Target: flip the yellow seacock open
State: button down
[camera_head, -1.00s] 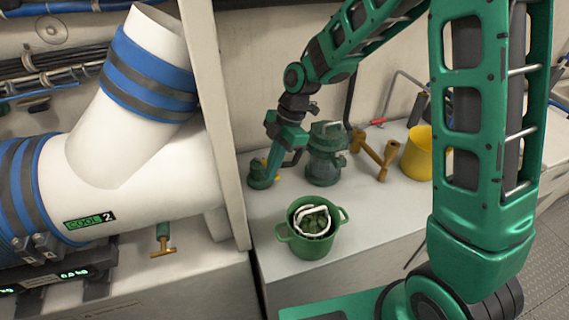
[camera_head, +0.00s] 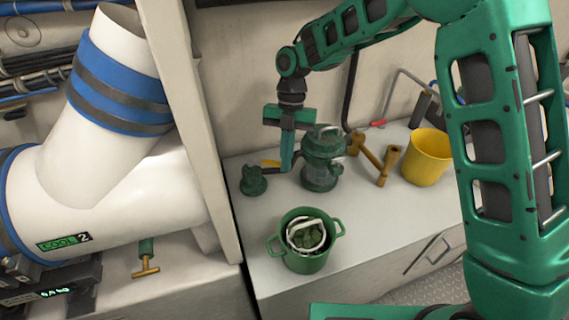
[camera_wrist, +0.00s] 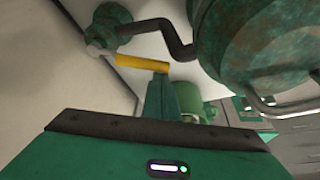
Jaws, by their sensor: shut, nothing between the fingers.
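The seacock has a dark green body (camera_head: 253,181) on the counter. Its yellow lever (camera_head: 271,163) points right from the body, toward my gripper. In the wrist view the yellow lever (camera_wrist: 142,63) lies across the picture, with its right end close to my fingertips (camera_wrist: 160,90). I cannot tell whether they touch. My gripper (camera_head: 287,166) is shut and empty, pointing down between the seacock and the green strainer (camera_head: 320,172). In the wrist view a dark bent pipe (camera_wrist: 165,35) runs from a green fitting to the strainer.
A green two-handled pot (camera_head: 300,262) stands in front of the strainer. Brown metal fittings (camera_head: 370,155) and a yellow bucket (camera_head: 426,160) stand to the right. A white partition edge (camera_head: 205,130) rises left of the seacock. The counter's front right is clear.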

jog(key=shift+w+d+n+h, duration=0.15)
jog(key=shift+w+n+h, duration=0.25)
jog(key=shift+w+n, duration=0.6)
jog(key=v, duration=1)
jog(key=shift+w+r, duration=0.25)
jog(key=shift+r, duration=0.1)
jog(key=shift+d, duration=0.1)
